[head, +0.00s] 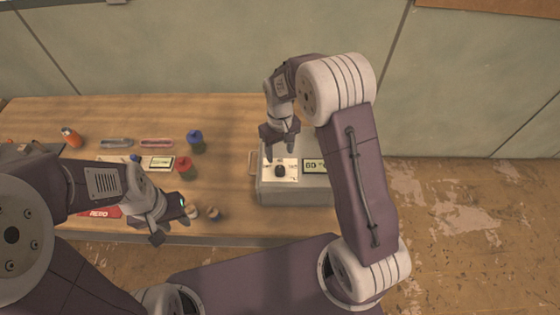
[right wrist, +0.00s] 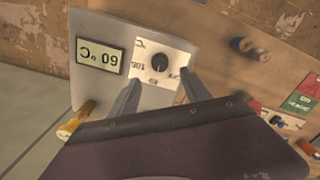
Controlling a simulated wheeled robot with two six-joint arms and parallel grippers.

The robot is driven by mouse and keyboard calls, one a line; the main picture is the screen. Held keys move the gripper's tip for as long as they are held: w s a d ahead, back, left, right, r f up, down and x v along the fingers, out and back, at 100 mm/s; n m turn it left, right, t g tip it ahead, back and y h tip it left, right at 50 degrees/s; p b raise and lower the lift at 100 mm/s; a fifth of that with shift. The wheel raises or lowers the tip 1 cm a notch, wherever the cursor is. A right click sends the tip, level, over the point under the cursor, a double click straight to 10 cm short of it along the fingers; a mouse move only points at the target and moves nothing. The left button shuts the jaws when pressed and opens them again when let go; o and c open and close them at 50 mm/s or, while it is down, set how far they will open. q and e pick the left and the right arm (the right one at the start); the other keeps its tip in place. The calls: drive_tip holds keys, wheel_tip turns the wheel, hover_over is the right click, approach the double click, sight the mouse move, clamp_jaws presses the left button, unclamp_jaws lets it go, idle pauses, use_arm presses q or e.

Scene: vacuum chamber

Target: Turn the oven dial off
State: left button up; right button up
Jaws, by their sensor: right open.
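The oven is a grey box (head: 292,190) on the wooden table, right of its middle. On its white panel is a round black dial (head: 280,170) beside a display (head: 314,166) reading 60 °C. In the right wrist view the dial (right wrist: 159,62) and display (right wrist: 100,57) appear upside down; the dial's pointer is too small to read. My right gripper (head: 280,152) is above the panel, open and empty, its fingers (right wrist: 157,90) apart on either side below the dial in the wrist view, not touching it. My left gripper (head: 172,224) is over the table's front left; its opening is unclear.
Blue (head: 196,142) and red (head: 183,167) containers stand left of the oven, near small wooden pieces (head: 213,212). An orange bottle (head: 70,137) stands farther left. The table between the containers and oven is mostly clear.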

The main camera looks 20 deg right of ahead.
sight(280, 169)
wheel_tip(280, 169, down, 8)
drive_tip(key=p, duration=0.2)
drive_tip(key=shift+w+f+p, duration=0.1)
drive_tip(key=shift+f+p, duration=0.15)
drive_tip(key=shift+p, duration=0.1)
drive_tip(key=shift+f, duration=0.25)
clamp_jaws()
drive_tip(key=shift+n, duration=0.3)
drive_tip(key=shift+f+n+b, duration=0.1)
drive_tip(key=shift+n+b, duration=0.35)
drive_tip(key=shift+n, duration=0.35)
drive_tip(key=n+b, duration=0.1)
drive_tip(key=n, duration=0.2)
drive_tip(key=shift+n, duration=0.3)
drive_tip(key=n+b, duration=0.1)
drive_tip(key=n, duration=0.4)
drive_tip(key=shift+n, duration=0.7)
